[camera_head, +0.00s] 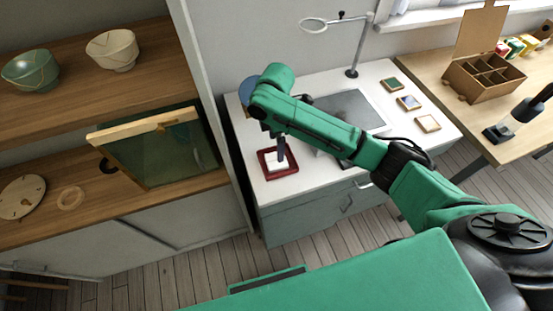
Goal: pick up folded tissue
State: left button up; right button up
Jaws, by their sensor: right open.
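The folded tissue (272,166) is a small white piece lying in a dark red square tray (293,171) near the front left edge of the white desk. My right gripper (281,161) comes down from the end of my green right arm and points at the tray, its tips at or just above the tissue. It is open. The gripper partly covers the tissue, and I cannot tell whether the tips touch it. My left gripper is not in view.
The white desk (315,185) holds a grey mat (352,103), a magnifier lamp (353,60) and small framed tiles (409,102). A wooden shelf (90,72) with bowls (112,48) and a leaning framed panel (160,150) stands at left. A compartment box (483,78) is at right.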

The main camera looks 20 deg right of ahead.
notch_tip(320, 180, down, 7)
jog(key=shift+r+p, duration=0.1)
jog(key=shift+p, duration=0.65)
jog(key=shift+f, duration=0.4)
jog(key=c, duration=1)
jog(key=shift+o, duration=0.2)
notch_tip(320, 180, up, 15)
jog(key=b, duration=0.2)
notch_tip(320, 180, up, 5)
jog(key=p, duration=0.1)
send_over(276, 160)
